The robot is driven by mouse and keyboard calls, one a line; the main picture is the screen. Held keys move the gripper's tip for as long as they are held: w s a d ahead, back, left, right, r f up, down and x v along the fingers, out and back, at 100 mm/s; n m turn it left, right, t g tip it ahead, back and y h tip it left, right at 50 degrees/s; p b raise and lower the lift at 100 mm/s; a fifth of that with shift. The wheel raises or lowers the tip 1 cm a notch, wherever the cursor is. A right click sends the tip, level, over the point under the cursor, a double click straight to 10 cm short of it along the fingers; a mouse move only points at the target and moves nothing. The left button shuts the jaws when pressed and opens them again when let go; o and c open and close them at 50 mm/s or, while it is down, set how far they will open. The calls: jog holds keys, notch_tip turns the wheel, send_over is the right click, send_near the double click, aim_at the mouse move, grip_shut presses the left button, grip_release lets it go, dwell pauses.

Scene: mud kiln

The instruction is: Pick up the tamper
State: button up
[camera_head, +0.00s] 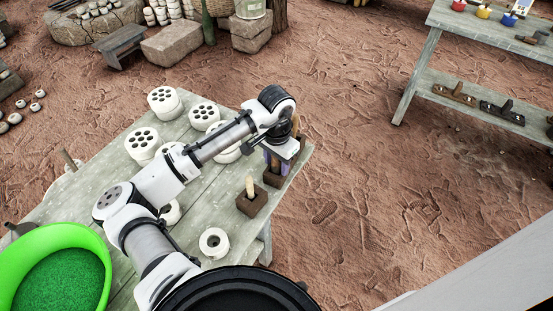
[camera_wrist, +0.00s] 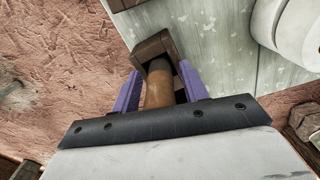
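A tool with a rounded tan wooden handle (camera_wrist: 158,90), which I take for the tamper, stands upright in the wrist view. Its lower end meets a dark brown square block or holder (camera_wrist: 152,46). My gripper (camera_wrist: 161,88) has its purple fingers on either side of the handle; a gap shows at the right finger, so it looks open around it. In the head view my gripper (camera_head: 278,162) points down at the table's right edge, over a dark brown block (camera_head: 273,179). The wrist hides most of the handle there.
A second brown block with a pale upright handle (camera_head: 250,200) stands close by on the grey wooden table (camera_head: 120,181). White perforated cylinders (camera_head: 204,115) and a white ring (camera_head: 214,243) are also there. A green tub (camera_head: 55,270) is at the lower left. Bare ground lies right.

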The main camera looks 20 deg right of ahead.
jog(key=c, duration=0.8)
jog(key=shift+r, duration=0.1)
jog(key=shift+c, duration=0.2)
